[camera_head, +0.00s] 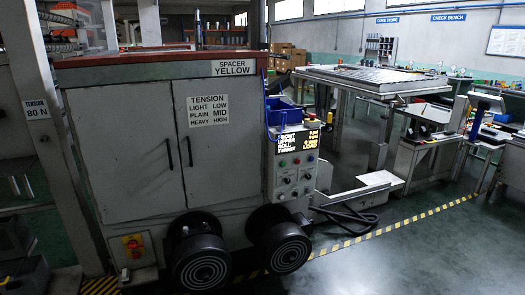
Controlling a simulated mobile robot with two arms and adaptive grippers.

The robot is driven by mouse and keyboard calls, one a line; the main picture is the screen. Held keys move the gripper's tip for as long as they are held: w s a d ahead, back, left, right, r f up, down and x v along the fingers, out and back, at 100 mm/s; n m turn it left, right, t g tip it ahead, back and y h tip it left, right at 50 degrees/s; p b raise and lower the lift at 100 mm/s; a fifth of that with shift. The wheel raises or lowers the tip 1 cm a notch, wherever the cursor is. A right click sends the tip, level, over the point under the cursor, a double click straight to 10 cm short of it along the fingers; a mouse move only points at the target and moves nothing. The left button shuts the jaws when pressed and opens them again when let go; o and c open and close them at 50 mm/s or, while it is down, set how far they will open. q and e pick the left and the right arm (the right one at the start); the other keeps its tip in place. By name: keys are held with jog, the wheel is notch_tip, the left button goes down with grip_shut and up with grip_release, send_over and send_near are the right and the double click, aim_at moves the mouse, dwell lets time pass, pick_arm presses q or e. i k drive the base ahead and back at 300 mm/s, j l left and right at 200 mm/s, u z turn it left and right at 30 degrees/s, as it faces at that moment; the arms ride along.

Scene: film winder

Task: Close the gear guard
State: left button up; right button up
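A grey machine cabinet (100,180) fills the left half of the head view. It has two front doors with dark upright handles (190,151), and the doors look shut. I cannot tell which part, if any, is the gear guard. A control panel (294,165) with a lit display and several buttons is on the cabinet's right side. A red and yellow switch (134,246) sits low on the left. Neither of my grippers is in view.
Two black round things (201,262) with ringed faces are in front of the cabinet's foot. A dark cable (350,218) loops on the floor to the right. Yellow-black tape (400,224) marks the floor; open floor (440,260) lies at lower right.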

aim_at(278, 87)
jog(key=i+l+u, duration=0.25)
jog(key=i+l, duration=0.25)
jog(key=l, duration=0.2)
jog(key=i+l+u, duration=0.3)
jog(key=i+l, duration=0.15)
jog(key=l, duration=0.3)
jog(key=i+l+u, duration=0.1)
jog(key=l, duration=0.35)
jog(key=i, duration=0.1)
